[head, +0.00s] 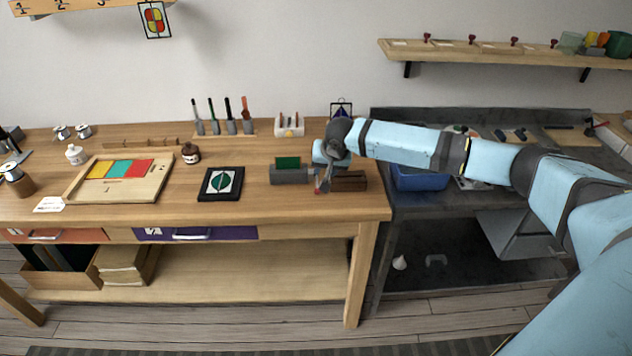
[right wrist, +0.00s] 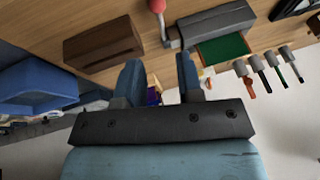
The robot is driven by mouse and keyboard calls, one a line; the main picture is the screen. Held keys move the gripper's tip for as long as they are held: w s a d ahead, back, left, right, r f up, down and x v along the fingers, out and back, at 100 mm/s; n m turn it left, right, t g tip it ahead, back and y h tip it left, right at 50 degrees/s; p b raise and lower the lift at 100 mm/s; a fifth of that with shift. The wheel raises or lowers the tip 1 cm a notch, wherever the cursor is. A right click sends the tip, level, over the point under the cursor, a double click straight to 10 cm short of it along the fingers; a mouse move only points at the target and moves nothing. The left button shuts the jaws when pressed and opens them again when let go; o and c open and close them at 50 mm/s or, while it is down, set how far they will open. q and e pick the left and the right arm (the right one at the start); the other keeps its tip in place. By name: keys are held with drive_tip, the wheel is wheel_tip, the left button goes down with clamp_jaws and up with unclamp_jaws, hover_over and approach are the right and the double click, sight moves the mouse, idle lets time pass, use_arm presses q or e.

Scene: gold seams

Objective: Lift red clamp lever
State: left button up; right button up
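The red clamp lever (head: 317,191) shows in the head view as a small red tip at the right end of the grey clamp block (head: 290,175), which holds a green piece (head: 288,162). In the right wrist view the lever's red knob (right wrist: 156,5) tops a thin metal rod that joins the grey clamp block (right wrist: 212,24). My right gripper (head: 324,178) is beside the lever. In the right wrist view, my right gripper (right wrist: 159,72) has its two fingers apart with nothing between them, and the knob lies beyond the fingertips. My left gripper is not in view.
A dark brown wooden block (head: 349,181) stands right of the lever, close to my right gripper. A framed green emblem (head: 221,184) lies left of the clamp. A rack of upright tools (head: 228,128) stands behind. A blue bin (head: 420,178) is on the right-hand bench.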

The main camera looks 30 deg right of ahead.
sight(317, 184)
drive_tip(key=x, duration=0.9)
drive_tip(key=shift+w+f, duration=0.1)
clamp_jaws()
